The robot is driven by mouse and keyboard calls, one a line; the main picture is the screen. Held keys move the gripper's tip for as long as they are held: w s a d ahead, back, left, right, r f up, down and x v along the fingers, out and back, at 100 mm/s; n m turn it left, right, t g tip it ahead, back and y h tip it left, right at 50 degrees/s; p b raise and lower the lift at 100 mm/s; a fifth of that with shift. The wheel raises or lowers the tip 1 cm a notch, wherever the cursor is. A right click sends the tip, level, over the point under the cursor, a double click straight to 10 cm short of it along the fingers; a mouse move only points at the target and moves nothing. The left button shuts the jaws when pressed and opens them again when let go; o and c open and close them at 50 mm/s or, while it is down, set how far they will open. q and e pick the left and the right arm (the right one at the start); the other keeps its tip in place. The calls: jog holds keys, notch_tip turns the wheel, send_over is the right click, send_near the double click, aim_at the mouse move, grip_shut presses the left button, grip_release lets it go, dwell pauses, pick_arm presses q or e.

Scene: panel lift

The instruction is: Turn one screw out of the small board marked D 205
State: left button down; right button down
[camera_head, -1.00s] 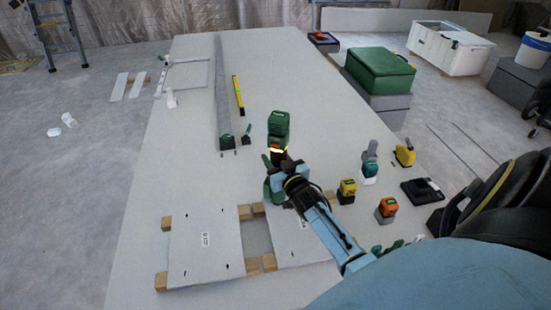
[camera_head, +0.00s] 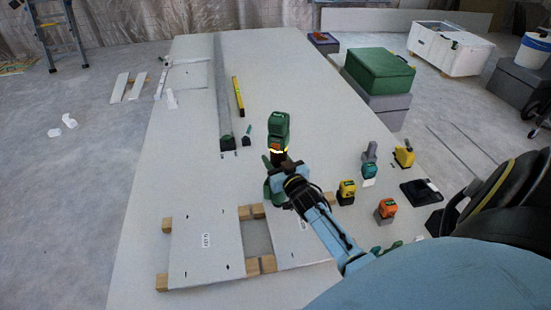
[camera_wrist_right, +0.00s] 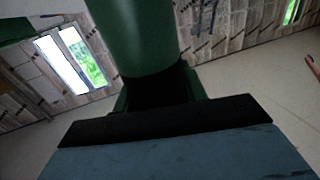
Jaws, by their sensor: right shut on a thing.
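My right gripper (camera_head: 289,179) is shut on a green power driver (camera_head: 279,125), above the inner edge of the right-hand board. The driver's green body also fills the upper middle of the right wrist view (camera_wrist_right: 145,40). Two small pale boards lie on wooden blocks: the left one (camera_head: 205,260) shows several dark screw spots and a label too small to read for certain. The right one (camera_head: 300,252) is partly hidden by my right arm; its label is also unreadable. The driver's tip and any contact with a screw are hidden. My left gripper is not in view.
The boards rest on a large pale panel (camera_head: 160,120). On its right side stand yellow (camera_head: 346,190), orange (camera_head: 387,208) and teal (camera_head: 369,172) tools and a black tray (camera_head: 421,192). A long grey rail (camera_head: 222,90) and a yellow level (camera_head: 238,95) lie farther back.

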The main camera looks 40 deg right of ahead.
jog(key=shift+w+r+p, duration=0.15)
jog(key=shift+r+p, duration=1.55)
jog(key=shift+r, duration=0.4)
